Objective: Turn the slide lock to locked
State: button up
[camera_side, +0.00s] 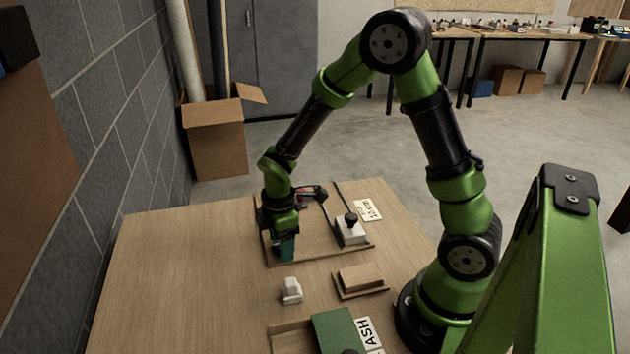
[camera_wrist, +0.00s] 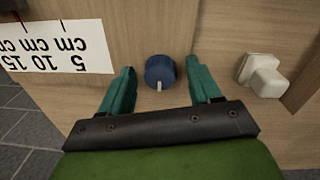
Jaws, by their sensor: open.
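A round blue knob (camera_wrist: 160,72) with a short white pointer mark sits on the wooden surface in the wrist view. It is likely the slide lock; the pointer faces toward the bottom of that view. My gripper (camera_wrist: 160,68) is open, with its teal fingers on either side of the knob and a gap visible on each side. In the side view my gripper (camera_side: 283,250) points down at the near left of a wooden board (camera_side: 310,251), and the knob is hidden behind it. No locked or unlocked marking is readable.
A white label with a cm scale (camera_wrist: 62,47) lies left of the knob in the wrist view. A white block (camera_wrist: 262,76) is at right. The side view shows a black-knobbed white slider (camera_side: 351,234), a wooden block (camera_side: 362,276) and a green box lid (camera_side: 335,330). The table's left is clear.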

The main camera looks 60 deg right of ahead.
jog(key=c, duration=1)
jog(key=shift+c, duration=0.2)
jog(key=shift+m, duration=0.3)
jog(key=m, duration=0.3)
jog(key=shift+m, duration=0.4)
jog(key=m, duration=0.4)
jog(key=shift+a+m, duration=0.1)
jog(key=shift+m, duration=0.2)
jog(key=m, duration=0.4)
jog(key=shift+g, duration=0.4)
jog(key=m, duration=0.4)
jog(key=shift+w+m, duration=0.1)
jog(key=shift+m, duration=0.5)
